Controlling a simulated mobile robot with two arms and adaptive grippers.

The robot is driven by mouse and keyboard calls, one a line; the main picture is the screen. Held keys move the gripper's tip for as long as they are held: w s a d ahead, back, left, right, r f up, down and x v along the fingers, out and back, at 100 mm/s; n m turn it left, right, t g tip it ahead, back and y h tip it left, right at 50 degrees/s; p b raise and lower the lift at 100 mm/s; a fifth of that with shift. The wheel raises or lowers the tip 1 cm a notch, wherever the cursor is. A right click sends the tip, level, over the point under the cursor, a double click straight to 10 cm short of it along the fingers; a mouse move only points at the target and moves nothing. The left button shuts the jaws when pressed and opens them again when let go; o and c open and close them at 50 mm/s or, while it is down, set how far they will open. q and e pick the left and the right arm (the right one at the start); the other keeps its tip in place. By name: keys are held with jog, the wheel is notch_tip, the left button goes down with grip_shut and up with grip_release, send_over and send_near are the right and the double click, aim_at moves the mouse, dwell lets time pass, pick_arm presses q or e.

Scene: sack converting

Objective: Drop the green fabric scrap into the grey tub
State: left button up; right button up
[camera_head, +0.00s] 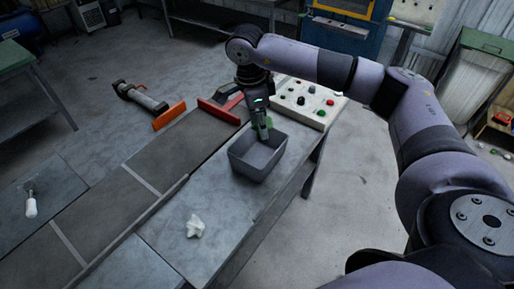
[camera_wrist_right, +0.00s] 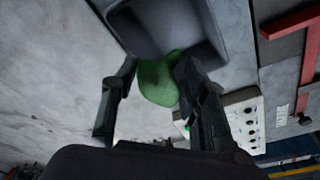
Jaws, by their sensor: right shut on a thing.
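The grey tub (camera_head: 258,164) stands on the work table, open side up. My right gripper (camera_head: 265,133) is over the far part of the tub, pointing down. It is shut on the green fabric scrap (camera_head: 269,124), which shows only in part beside the fingers. In the right wrist view the green scrap (camera_wrist_right: 158,82) sits between the two fingers of the gripper (camera_wrist_right: 152,90), with the tub (camera_wrist_right: 210,58) just past it. Whether the scrap touches the tub cannot be told. My left gripper is not in either view.
A white crumpled piece (camera_head: 195,226) lies on the table in front of the tub. A control panel with buttons (camera_head: 305,102) is behind the tub at right. Red-orange bars (camera_head: 218,110) and dark belt sections (camera_head: 130,190) lie to the left.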

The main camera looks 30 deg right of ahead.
jog(key=shift+w+d+r+m, duration=0.1)
jog(key=shift+w+d+m, duration=0.05)
jog(key=shift+d+m, duration=0.45)
jog(key=shift+w+d+m, duration=0.1)
jog(key=shift+m, duration=0.4)
jog(key=shift+d+f, duration=0.1)
jog(key=shift+f, duration=0.25)
notch_tip(320, 180, down, 6)
jog(key=b, duration=0.3)
jog(key=shift+r, duration=0.2)
jog(key=o, duration=0.9)
